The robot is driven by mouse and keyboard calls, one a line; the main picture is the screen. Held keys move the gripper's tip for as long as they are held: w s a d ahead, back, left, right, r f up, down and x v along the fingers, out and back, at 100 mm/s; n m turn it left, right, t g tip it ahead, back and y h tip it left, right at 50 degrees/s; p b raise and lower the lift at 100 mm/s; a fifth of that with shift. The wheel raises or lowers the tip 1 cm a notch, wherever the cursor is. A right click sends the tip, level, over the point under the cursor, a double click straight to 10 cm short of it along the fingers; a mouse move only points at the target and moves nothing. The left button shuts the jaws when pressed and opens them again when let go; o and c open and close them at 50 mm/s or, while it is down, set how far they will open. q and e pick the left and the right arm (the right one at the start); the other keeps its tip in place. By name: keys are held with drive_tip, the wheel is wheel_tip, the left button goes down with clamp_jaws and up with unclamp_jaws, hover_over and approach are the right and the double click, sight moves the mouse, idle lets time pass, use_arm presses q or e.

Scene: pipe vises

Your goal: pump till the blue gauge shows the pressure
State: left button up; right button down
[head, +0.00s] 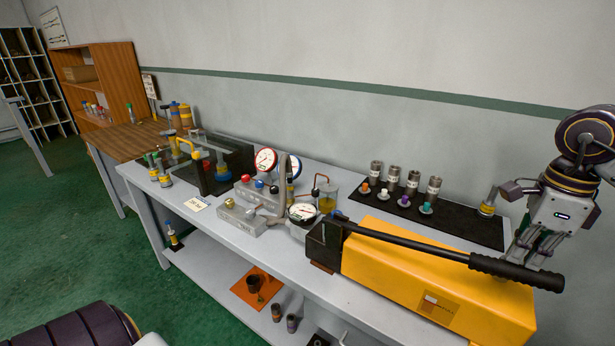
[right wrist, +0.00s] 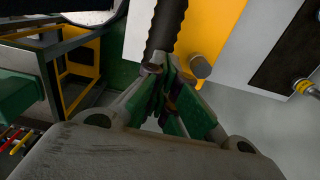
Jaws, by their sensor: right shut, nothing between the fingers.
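The yellow hand pump (head: 425,283) lies along the front right of the bench. Its long black lever (head: 430,250) slopes down to the right, and its ribbed grip also shows in the right wrist view (right wrist: 166,28). The blue-rimmed gauge (head: 298,166) stands behind the valve block, beside a red-rimmed gauge (head: 265,160); its needle is too small to read. A black-rimmed gauge (head: 302,213) sits by the pump head. My right gripper (head: 527,258) is shut and empty, at the lever's grip end; whether it touches the grip I cannot tell. My left gripper is out of view.
A black mat (head: 455,222) with several metal cylinders and coloured-top fittings lies behind the pump. A valve block (head: 252,195) with coloured knobs stands left of it. A lower shelf (head: 215,262) holds an orange mat and small parts. A wooden bench (head: 130,140) stands far left.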

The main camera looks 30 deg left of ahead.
wheel_tip(320, 180, up, 8)
drive_tip(key=p, duration=0.4)
drive_tip(key=shift+s+p, duration=0.35)
drive_tip(key=shift+p, duration=0.05)
drive_tip(key=shift+d+f+b, duration=0.1)
drive_tip(key=shift+f+b, duration=0.6)
drive_tip(key=shift+f, duration=0.3)
idle(0.7)
drive_tip(key=shift+a+r+p, duration=0.2)
drive_tip(key=shift+r+p, duration=0.45)
drive_tip(key=shift+r, duration=0.4)
